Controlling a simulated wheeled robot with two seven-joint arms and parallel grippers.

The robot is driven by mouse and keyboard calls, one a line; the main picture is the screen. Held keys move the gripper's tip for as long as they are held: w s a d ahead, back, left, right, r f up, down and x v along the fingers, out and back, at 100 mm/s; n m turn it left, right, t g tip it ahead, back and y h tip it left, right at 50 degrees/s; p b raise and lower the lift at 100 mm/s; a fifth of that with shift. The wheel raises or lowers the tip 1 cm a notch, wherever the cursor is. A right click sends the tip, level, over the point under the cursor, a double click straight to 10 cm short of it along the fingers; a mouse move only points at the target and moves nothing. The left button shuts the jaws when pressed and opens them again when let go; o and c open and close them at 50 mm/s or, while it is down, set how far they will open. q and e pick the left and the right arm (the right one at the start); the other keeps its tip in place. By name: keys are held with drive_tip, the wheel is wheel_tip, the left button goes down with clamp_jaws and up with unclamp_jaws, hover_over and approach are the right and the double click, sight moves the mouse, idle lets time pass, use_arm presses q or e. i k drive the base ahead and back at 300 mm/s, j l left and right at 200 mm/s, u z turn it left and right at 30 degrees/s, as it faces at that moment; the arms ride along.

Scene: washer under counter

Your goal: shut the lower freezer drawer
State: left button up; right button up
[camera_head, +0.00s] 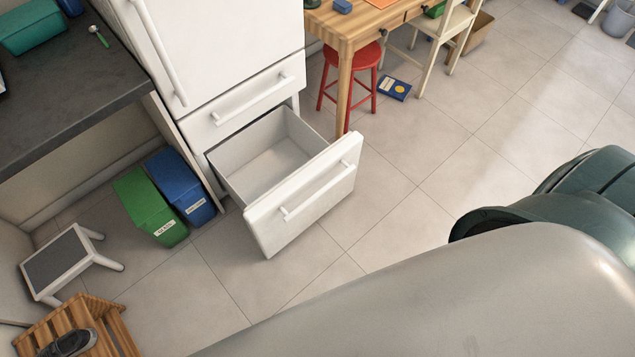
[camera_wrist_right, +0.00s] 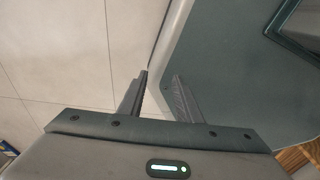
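The lower freezer drawer (camera_head: 275,228) is pulled well out of the white fridge-freezer (camera_head: 230,35) in the head view. It is empty, and its white front carries a long bar handle (camera_head: 318,194). The drawer above it (camera_head: 245,98) is shut, with its own bar handle. My right gripper (camera_wrist_right: 158,82) shows in the right wrist view, its two fingers apart with nothing between them. It is over the floor and beside my own dark green body, away from the drawer. My left gripper is in neither view.
Green (camera_head: 150,207) and blue (camera_head: 180,187) bins stand left of the drawer. A red stool (camera_head: 366,60) and wooden table (camera_head: 345,25) stand behind, right. Tiled floor in front of the drawer is clear.

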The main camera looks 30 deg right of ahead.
sight(283, 176)
drive_tip(key=j+z, duration=0.2)
drive_tip(key=z, duration=0.15)
drive_tip(key=k+j+z, duration=0.15)
drive_tip(key=z, duration=0.15)
drive_tip(key=k+j+z, duration=0.1)
drive_tip(key=z, duration=0.25)
